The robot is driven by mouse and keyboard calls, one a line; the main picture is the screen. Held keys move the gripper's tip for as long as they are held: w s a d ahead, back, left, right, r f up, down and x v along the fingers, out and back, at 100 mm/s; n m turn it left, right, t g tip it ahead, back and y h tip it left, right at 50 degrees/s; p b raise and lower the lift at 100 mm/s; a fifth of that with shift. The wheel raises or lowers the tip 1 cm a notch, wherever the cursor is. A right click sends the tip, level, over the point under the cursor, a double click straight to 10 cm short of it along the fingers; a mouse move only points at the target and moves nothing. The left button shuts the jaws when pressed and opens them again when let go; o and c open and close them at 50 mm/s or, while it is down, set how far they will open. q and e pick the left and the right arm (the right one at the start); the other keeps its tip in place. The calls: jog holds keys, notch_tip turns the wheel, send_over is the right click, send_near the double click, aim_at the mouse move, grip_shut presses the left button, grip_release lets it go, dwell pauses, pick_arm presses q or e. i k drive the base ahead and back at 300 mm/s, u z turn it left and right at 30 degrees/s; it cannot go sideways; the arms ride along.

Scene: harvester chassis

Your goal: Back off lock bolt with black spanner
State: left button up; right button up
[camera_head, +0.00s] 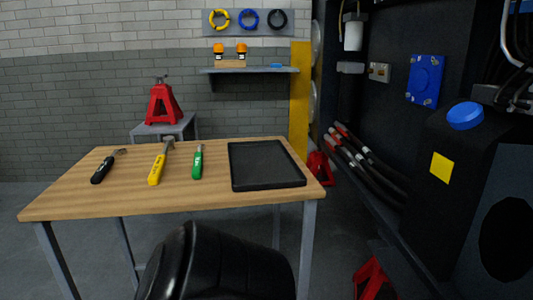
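The black spanner (103,169) lies on the left part of the wooden table (215,200), with its black handle toward me and its metal head toward the back. A yellow-handled tool (158,168) and a green-handled tool (197,163) lie to its right, apart from it. I cannot make out the lock bolt for sure. The dark harvester chassis (390,115) on the right bears a blue plate (425,80) with small bolts at its corners and a small metal fitting (379,72). Neither of my grippers is in view.
An empty black tray (265,184) lies on the table's right side. A red jack stand (163,103) stands behind the table. Hoses (365,160) run along the chassis, near a blue cap (465,116). The table's front strip is clear.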

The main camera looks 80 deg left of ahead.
aim_at(102, 169)
jog(key=k, duration=2)
jog(key=u, duration=1.9)
